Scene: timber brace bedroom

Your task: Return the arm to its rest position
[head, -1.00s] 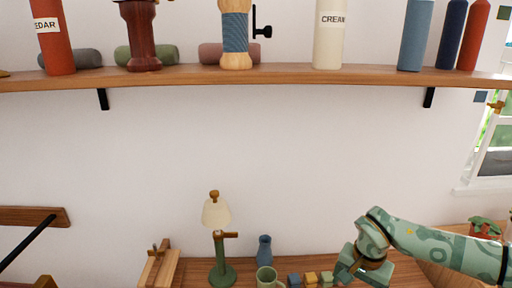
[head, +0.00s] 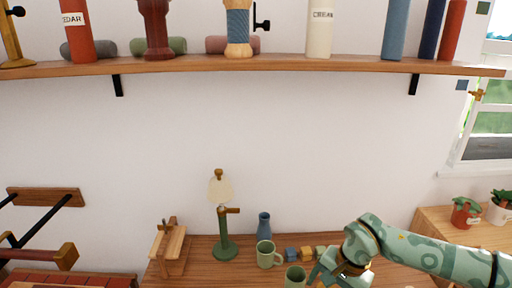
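My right arm comes in from the right, a green patterned arm. Its gripper (head: 322,272) is low in the picture, above the wooden desk (head: 393,275) and just right of the nearer green mug (head: 294,277). The wrist hides much of the gripper, and its fingertips are too small and cut off to tell whether they are open or shut. My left arm and gripper are not in view.
The desk also holds a green lamp (head: 224,246), a blue vase (head: 264,226), another green mug (head: 266,254), small blocks (head: 291,254) and a wooden stand (head: 169,249). A loaded shelf (head: 270,66) spans the wall above. Potted plants (head: 466,213) stand right.

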